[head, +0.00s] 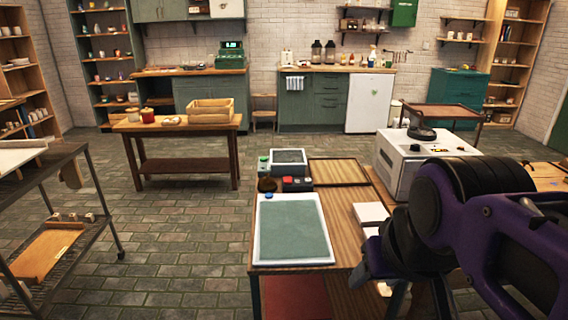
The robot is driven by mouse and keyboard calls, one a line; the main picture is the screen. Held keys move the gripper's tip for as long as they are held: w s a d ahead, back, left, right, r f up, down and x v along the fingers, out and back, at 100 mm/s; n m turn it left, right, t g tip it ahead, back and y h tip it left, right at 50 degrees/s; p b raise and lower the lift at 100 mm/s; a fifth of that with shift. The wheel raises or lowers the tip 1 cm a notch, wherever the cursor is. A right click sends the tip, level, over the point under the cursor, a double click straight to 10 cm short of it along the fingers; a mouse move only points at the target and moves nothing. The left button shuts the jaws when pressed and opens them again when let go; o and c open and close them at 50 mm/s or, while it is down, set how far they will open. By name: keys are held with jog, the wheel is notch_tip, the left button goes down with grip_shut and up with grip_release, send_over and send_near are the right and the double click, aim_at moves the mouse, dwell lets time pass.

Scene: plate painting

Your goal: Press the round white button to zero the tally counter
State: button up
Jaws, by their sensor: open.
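No round white button can be made out at this size, and I cannot tell for certain which object is the tally counter. A small dark device with red parts (297,184) stands on the wooden work table (345,220), behind a white tray with a grey-green surface (291,262). My purple and black arm comes in from the right, over the table's right side. My gripper (378,262) is at its lower left end, right of the tray and apart from the small device. It is open, with its fingers partly hidden and nothing visible in it.
A white boxy machine (400,176) stands at the table's back right, near my arm. A grey-topped box (288,157), a dark brown round item (267,184) and a wooden-framed panel (339,172) lie at the back. A metal rack (100,213) stands left; floor between is clear.

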grip_shut()
dwell(1.5)
